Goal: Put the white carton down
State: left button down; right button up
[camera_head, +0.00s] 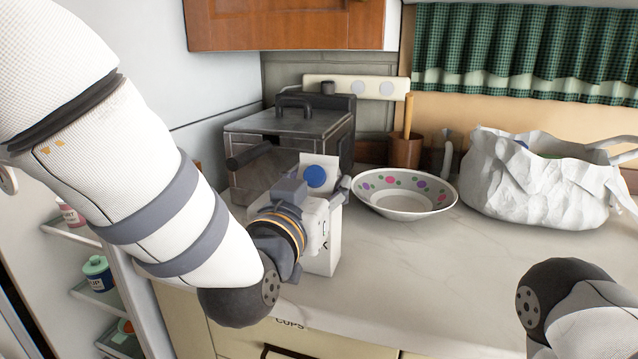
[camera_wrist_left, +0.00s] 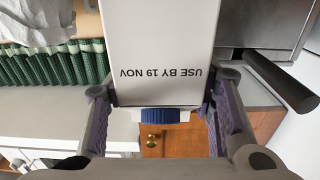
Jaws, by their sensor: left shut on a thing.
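The white carton (camera_head: 322,255) with a blue round cap is upright at the left part of the marble counter (camera_head: 430,265), in front of the dark oven. My left gripper (camera_head: 325,205) is shut on the carton at its upper part. Its lower end is close over or on the counter; I cannot tell if it touches. In the left wrist view the carton (camera_wrist_left: 160,45) sits between the two fingers of my left gripper (camera_wrist_left: 160,110), with "USE BY 19 NOV" upside down. My right gripper is out of view; only part of that arm shows at the lower right.
A dotted bowl (camera_head: 405,208) stands right of the carton. A dark metal oven (camera_head: 245,145) is behind the gripper. The counter's front middle is clear.

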pick_arm(q)
jog(key=c, duration=0.7)
grip_release()
jog(key=shift+r, duration=0.1)
